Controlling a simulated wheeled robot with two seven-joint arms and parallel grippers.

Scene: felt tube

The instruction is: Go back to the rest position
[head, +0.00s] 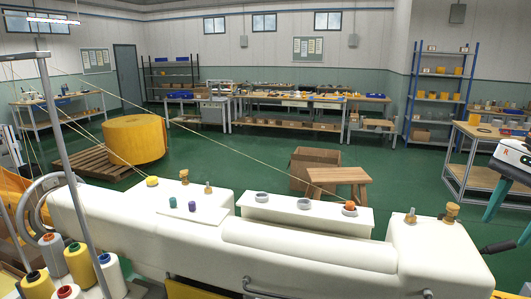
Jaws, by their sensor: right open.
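My right gripper (506,225) is at the right edge of the head view, partly cut off by the frame. It has a white and black body marked R and teal fingers pointing down. The fingers are apart, with nothing seen between them. It is to the right of the long cream-white machine body (310,246), near its right end and a black-gripped handle (497,247). I cannot tell its exact height or distance from them. My left gripper is not in view.
Thread cones (79,262) and a metal post (70,170) stand at left. A wooden stool (338,175) and workbench (480,172) stand behind; green floor is open between.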

